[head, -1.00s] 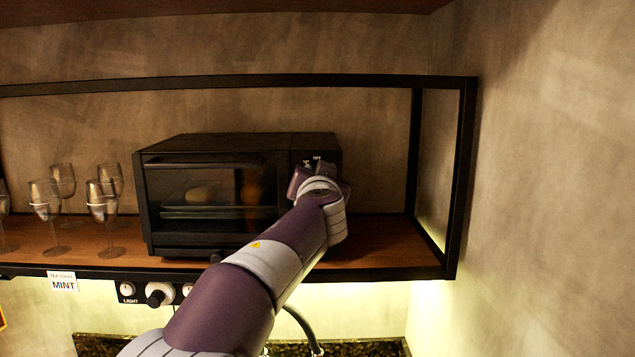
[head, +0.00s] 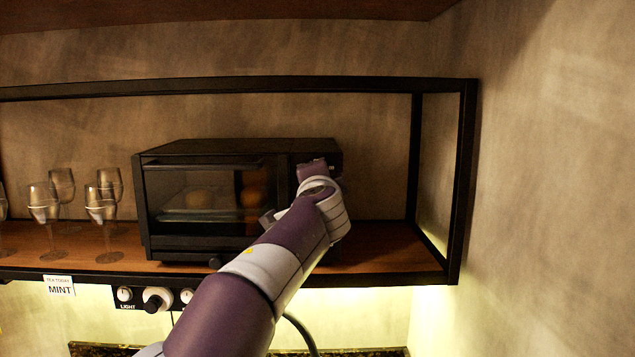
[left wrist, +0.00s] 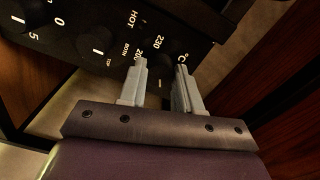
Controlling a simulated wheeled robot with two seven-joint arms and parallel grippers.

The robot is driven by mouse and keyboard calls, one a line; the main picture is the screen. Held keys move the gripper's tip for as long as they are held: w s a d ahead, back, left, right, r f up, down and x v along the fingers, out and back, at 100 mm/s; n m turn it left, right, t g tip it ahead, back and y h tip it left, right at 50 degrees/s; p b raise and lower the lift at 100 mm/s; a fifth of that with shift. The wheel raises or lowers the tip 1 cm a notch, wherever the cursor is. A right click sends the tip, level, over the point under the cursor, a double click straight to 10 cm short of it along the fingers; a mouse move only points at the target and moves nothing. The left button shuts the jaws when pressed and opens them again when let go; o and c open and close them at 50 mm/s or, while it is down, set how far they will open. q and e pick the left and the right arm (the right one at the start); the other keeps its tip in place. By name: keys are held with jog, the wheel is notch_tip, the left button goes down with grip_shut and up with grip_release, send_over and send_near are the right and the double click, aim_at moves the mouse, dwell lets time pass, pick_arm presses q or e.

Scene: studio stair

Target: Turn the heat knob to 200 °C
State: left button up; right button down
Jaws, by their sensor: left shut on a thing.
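The black oven (head: 235,147) stands on the wooden shelf, its glass door shut and its control panel at the right end. My left gripper (left wrist: 160,68) is at the panel (left wrist: 75,40), shut on the heat knob beside the printed 200, 230 and °C marks. In the left wrist view its two grey fingers stand apart with the dark knob between them, hard to make out against the black panel. The knob's pointer cannot be read. In the head view my left arm (head: 265,265) covers most of the panel. My right gripper is not in view.
Several stemmed glasses (head: 103,210) stand left of the oven. A black frame post (head: 466,180) bounds the shelf at right, with bare shelf (head: 395,252) before it.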

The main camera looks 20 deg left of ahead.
pick_arm(q)
jog(key=m+p, duration=0.5)
jog(key=m, duration=1.8)
dwell(0.5)
jog(key=o, duration=1)
jog(key=shift+o, duration=0.2)
jog(key=b+v, duration=0.5)
jog(key=v, duration=0.7)
jog(key=shift+s, duration=0.25)
